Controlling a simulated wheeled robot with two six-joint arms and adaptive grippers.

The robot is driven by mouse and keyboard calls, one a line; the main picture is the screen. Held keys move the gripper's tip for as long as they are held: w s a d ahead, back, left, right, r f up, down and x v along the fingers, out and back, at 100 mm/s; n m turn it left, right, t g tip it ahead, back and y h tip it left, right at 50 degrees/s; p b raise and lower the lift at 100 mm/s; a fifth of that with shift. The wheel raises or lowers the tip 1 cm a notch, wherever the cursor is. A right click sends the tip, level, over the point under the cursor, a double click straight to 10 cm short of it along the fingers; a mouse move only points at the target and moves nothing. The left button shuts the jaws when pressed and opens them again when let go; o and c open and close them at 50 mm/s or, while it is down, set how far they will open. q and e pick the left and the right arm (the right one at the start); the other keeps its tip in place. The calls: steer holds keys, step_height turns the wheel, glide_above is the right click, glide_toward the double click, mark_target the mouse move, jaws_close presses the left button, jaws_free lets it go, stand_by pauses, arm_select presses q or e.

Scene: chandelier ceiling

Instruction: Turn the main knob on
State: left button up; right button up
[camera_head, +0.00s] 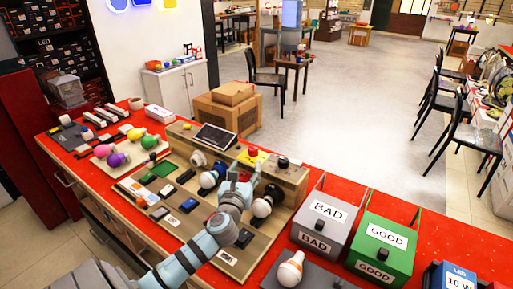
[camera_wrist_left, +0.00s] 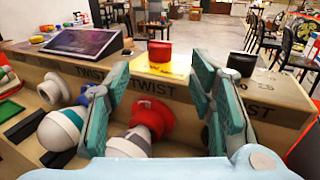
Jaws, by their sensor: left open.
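A red round knob on a yellow plate (camera_head: 253,151) sits on top of the wooden test bench, just beyond my left gripper. It also shows in the left wrist view as a red knob (camera_wrist_left: 160,50), centred between the fingers and beyond them. A black round knob (camera_head: 283,162) stands to its right on the same ledge; it also shows in the wrist view (camera_wrist_left: 242,58). Which one is the main knob is not labelled legibly. My left gripper (camera_head: 243,174) is open and empty, its teal pads (camera_wrist_left: 160,72) wide apart in front of the ledge. My right gripper is out of view.
A tablet (camera_head: 215,137) stands left of the knobs. Bulbs in sockets, including a white bulb (camera_head: 262,208), sit along the bench front, close around the gripper. A grey BAD box (camera_head: 322,222) and green GOOD box (camera_head: 383,245) stand at right. Bare red tabletop lies behind the boxes.

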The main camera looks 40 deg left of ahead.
mark_target(253, 151)
arm_select(q)
steer(key=b+x, duration=0.1)
steer(key=x, duration=0.4)
steer(key=b+x, duration=0.1)
steer(key=x, duration=0.4)
steer(key=shift+w+f, duration=0.25)
steer(key=shift+w, duration=0.05)
steer(key=shift+w+a+r, duration=0.1)
steer(key=shift+w+a, duration=0.25)
steer(key=shift+w, duration=0.1)
